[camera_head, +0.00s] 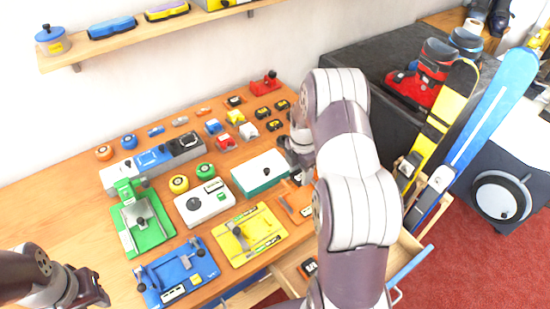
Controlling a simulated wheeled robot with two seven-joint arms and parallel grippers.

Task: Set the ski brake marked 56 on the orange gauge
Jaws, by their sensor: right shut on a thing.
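The orange gauge (288,205) lies on the bench at its right part, beside the yellow gauge. My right arm covers part of it. My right gripper (297,172) hangs over the bench just behind the orange gauge, beside the teal-sided white box. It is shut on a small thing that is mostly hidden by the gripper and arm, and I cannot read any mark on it. Several small black pieces with labels (262,113) stand at the back of the bench; their numbers are too small to read. My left gripper (92,292) is at the lower left, its jaws unclear.
Yellow (248,236), blue (176,272) and green (143,228) gauges lie along the bench front. A teal-sided white box (260,172) and a white box (204,203) stand behind them. An open drawer (287,270) juts out below. Skis (490,110) lean at right. The bench's left is clear.

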